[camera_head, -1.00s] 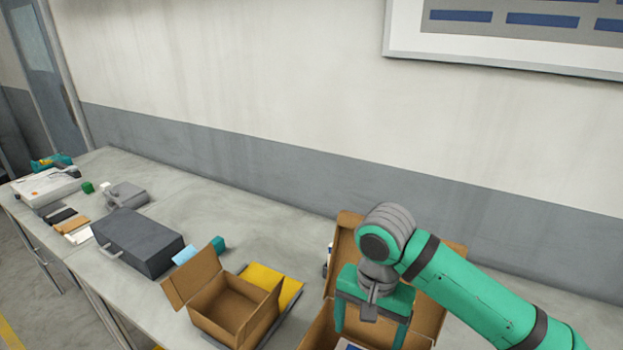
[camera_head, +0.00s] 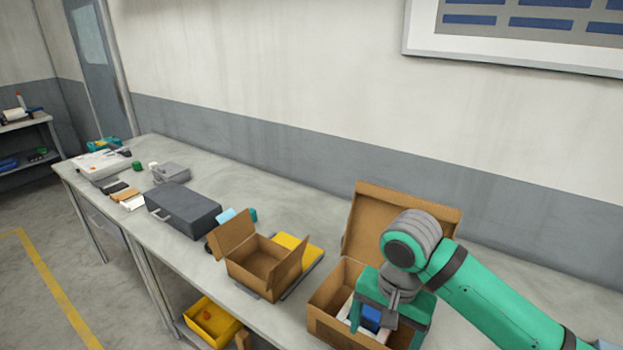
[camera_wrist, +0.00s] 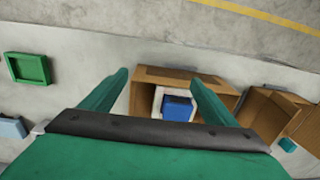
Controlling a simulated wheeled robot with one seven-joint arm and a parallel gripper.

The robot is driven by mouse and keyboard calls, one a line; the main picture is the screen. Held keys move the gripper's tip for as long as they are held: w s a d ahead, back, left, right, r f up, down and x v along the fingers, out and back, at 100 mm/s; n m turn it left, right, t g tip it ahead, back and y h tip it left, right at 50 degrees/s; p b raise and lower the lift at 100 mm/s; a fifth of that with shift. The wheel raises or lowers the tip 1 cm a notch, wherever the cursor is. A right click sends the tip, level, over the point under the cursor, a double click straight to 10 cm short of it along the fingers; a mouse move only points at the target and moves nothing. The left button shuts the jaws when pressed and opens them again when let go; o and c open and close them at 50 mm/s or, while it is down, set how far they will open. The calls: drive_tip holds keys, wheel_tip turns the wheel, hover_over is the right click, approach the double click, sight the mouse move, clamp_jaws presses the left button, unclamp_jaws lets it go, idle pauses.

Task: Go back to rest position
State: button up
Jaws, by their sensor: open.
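My green gripper (camera_head: 386,322) is over the right cardboard box (camera_head: 322,322), its fingers apart and nothing between them. In the wrist view my gripper (camera_wrist: 158,88) also shows open, with both fingertips spread on either side of the box's contents. A blue object (camera_head: 371,316) lies in this box on something white; the wrist view shows the blue object (camera_wrist: 177,108) clear of the fingers. The box's tall back flap (camera_head: 385,205) stands up behind my wrist. Part of the box is hidden by my gripper and arm.
A smaller open cardboard box (camera_head: 255,268) stands left of it, beside a yellow item (camera_head: 298,248). A dark grey case (camera_head: 183,210) is farther left. A yellow bin (camera_head: 212,322) sits below the table. A green tray (camera_wrist: 28,69) shows in the wrist view.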

drive_tip(key=w+a+r+n+t+y, duration=0.1)
drive_tip(key=w+a+t+y, duration=0.3)
drive_tip(key=a, duration=0.6)
drive_tip(key=w+a+r+t+y, duration=0.1)
drive_tip(key=w+a+t+y, duration=0.3)
drive_tip(key=a, duration=0.6)
drive_tip(key=w+a+r+n+t+y, duration=0.1)
drive_tip(key=w+a+t+y, duration=0.3)
drive_tip(key=a, duration=0.5)
drive_tip(key=s+d+f+m+t+h, duration=0.25)
drive_tip(key=s+d+f+h, duration=0.2)
drive_tip(key=s+f, duration=0.45)
drive_tip(key=s+d+f+m+t+h, duration=0.25)
drive_tip(key=s+f+h, duration=0.45)
drive_tip(key=f, duration=0.4)
drive_tip(key=s+d+f+n+g, duration=0.1)
drive_tip(key=s+d+n, duration=0.3)
drive_tip(key=s, duration=0.8)
drive_tip(key=s+d+n, duration=0.4)
drive_tip(key=s+n, duration=0.1)
drive_tip(key=s, duration=0.6)
drive_tip(key=shift+s+f+n+g+h, duration=0.3)
drive_tip(key=shift+s+f+g+h, duration=0.05)
drive_tip(key=shift+s+f+g, duration=0.05)
